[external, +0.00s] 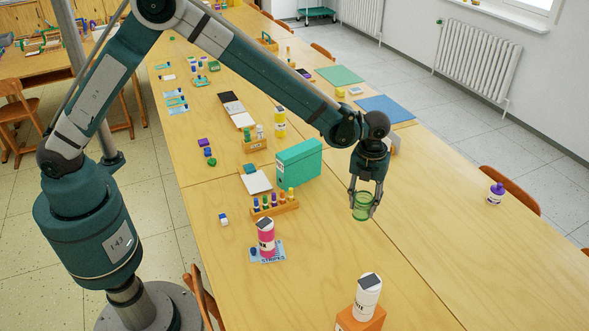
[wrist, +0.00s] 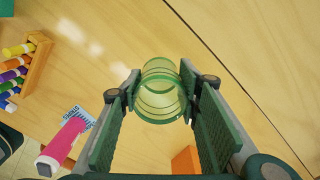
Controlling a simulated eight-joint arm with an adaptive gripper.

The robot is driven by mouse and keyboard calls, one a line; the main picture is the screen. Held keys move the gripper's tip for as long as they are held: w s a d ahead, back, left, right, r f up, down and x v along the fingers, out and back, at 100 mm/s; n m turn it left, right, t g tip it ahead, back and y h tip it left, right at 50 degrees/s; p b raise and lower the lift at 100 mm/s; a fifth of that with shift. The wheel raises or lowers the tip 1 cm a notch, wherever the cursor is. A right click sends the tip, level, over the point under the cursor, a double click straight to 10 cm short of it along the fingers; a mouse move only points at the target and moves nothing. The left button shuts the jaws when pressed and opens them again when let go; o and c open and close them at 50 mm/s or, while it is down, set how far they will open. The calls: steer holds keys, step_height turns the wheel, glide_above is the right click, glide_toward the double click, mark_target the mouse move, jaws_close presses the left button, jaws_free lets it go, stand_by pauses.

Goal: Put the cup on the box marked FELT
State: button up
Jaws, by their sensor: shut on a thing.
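The cup (external: 362,208) is green and see-through. My gripper (external: 363,196) is shut on it, with one finger on each side. In the wrist view, the cup (wrist: 160,92) sits between the fingertips (wrist: 158,88), and wood tabletop shows through and around it. It appears to be held above the table, in front of and right of a teal box (external: 299,162). I cannot read the word FELT on any box. An orange box (external: 360,320) at the bottom edge has a white bottle (external: 367,296) on it; its front is cut off.
A pink bottle (external: 266,238) stands on a blue card marked STRIPES (external: 268,257). A wooden rack (external: 274,208) of coloured tubes is left of my gripper. A purple-capped jar (external: 495,193) stands far right.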

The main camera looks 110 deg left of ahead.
steer(key=s+a+r+n+p, duration=0.1)
steer(key=s+a+r+p, duration=0.65)
steer(key=s+a, duration=0.6)
step_height(320, 180, up, 9)
steer(key=n+p, duration=0.2)
steer(key=p, duration=0.1)
glide_above(300, 148)
steer(key=shift+s+a+f, duration=0.1)
steer(key=shift+f, duration=0.05)
steer(key=shift+f, duration=0.1)
steer(key=shift+f, duration=3.05)
steer(key=shift+f+p, duration=0.4)
steer(key=shift+f, duration=1.45)
steer(key=shift+f, duration=0.2)
